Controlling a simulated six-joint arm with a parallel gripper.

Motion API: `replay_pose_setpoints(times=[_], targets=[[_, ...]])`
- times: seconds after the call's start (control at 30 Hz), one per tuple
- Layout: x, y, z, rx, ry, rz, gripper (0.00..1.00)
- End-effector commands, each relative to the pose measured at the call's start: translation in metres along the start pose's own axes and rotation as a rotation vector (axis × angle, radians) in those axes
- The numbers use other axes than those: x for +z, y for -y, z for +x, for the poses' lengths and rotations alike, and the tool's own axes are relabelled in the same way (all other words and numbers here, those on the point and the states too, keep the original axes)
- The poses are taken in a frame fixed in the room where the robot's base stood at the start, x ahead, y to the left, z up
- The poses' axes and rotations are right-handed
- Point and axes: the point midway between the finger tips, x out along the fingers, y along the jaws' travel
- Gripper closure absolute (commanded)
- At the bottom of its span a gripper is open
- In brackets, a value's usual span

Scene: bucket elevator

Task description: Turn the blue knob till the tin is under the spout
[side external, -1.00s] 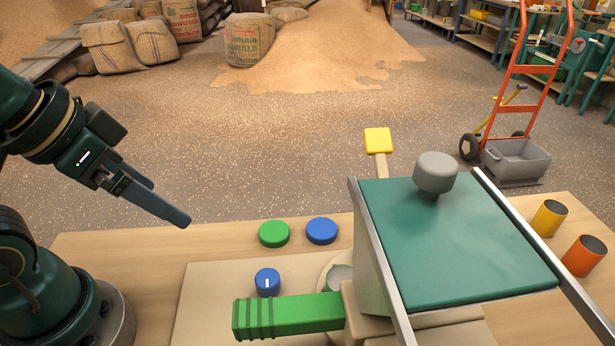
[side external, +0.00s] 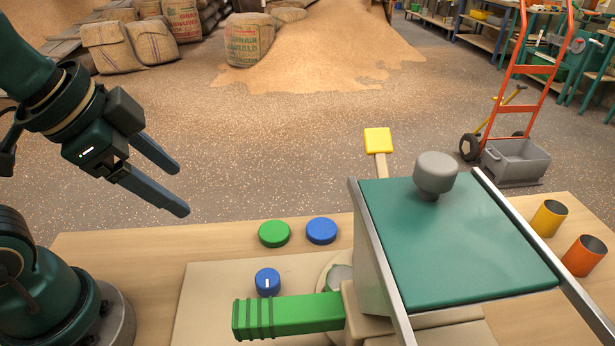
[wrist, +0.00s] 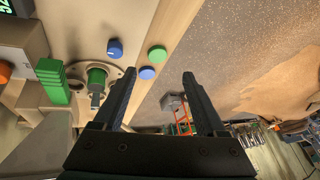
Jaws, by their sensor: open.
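The blue knob (side external: 267,282) with a white mark stands upright on the beige base, left of the machine; it also shows in the wrist view (wrist: 115,47). The green spout (side external: 290,315) sticks out left from the machine, in front of the knob. In the wrist view the round plate (wrist: 88,88) lies beside the spout (wrist: 52,82). My gripper (side external: 177,190) is open and empty, up and left of the knob, touching nothing; its fingers frame the wrist view (wrist: 159,75).
A green disc (side external: 274,233) and a blue disc (side external: 321,231) lie behind the base. The green-topped housing (side external: 450,240) with a grey cap blocks the right. A yellow paddle (side external: 378,141) rises behind it. Yellow (side external: 549,218) and orange (side external: 584,255) tins stand far right.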

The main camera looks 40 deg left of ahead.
Motion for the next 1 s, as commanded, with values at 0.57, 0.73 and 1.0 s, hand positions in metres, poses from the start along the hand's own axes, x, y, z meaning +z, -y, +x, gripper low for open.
replay_pose_setpoints(times=[0.57, 0.73, 1.0], targets=[[-0.062, -0.056, 0.076, 0.343, 0.169, 1.057, 0.26], [-0.057, -0.077, 0.098, 0.415, 0.222, 1.132, 0.26], [-0.043, -0.09, 0.116, 0.448, 0.252, 1.158, 0.26]])
